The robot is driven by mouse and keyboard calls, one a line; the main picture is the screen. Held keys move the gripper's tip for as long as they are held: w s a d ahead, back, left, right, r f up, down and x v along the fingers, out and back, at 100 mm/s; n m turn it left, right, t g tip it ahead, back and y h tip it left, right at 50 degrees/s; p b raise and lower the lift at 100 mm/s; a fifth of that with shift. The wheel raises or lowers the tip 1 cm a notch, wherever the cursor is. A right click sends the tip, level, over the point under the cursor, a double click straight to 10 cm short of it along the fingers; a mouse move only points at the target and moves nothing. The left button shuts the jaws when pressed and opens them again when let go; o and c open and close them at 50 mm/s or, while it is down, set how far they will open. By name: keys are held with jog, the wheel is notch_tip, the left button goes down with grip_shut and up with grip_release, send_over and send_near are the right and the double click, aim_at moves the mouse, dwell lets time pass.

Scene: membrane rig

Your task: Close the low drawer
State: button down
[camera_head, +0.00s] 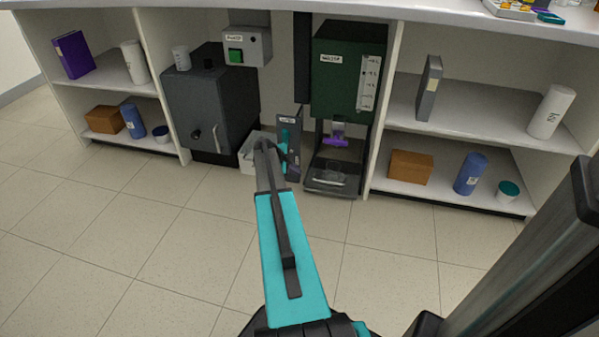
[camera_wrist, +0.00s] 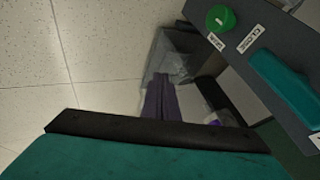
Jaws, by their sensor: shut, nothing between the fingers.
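A pale, open-topped box that looks like the low drawer (camera_head: 246,158) sits near floor level, right of the dark grey cabinet. My arm partly covers it in the head view. A translucent grey box (camera_wrist: 180,52) shows beyond my fingers in the wrist view; I cannot tell if it is the same drawer. My gripper (camera_wrist: 160,80) is shut and empty, pointing towards that box. Whether it touches is unclear. In the head view the fingertips are hard to make out behind my arm.
A dark panel (camera_head: 291,160) with a teal handle stands right of the drawer; a green knob (camera_wrist: 221,18) shows in the wrist view. The dark grey cabinet (camera_head: 207,100) and green dispenser (camera_head: 345,75) flank this area. Open tiled floor lies in front.

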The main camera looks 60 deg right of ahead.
jog(key=p+v, duration=0.2)
jog(key=v, duration=0.5)
dwell(0.3)
jog(key=p, duration=0.2)
send_near(332, 173)
notch_tip(332, 173, up, 2)
jog(key=s+a, duration=0.2)
jog(key=shift+w+a+r+b, duration=0.1)
jog(key=shift+w+a+b, duration=0.05)
jog(key=shift+w+b, duration=0.15)
jog(key=b+x, duration=0.3)
jog(key=x, duration=0.6)
jog(key=shift+s+d+f, duration=0.15)
jog(key=shift+d+f, duration=0.1)
jog(key=shift+f, duration=0.15)
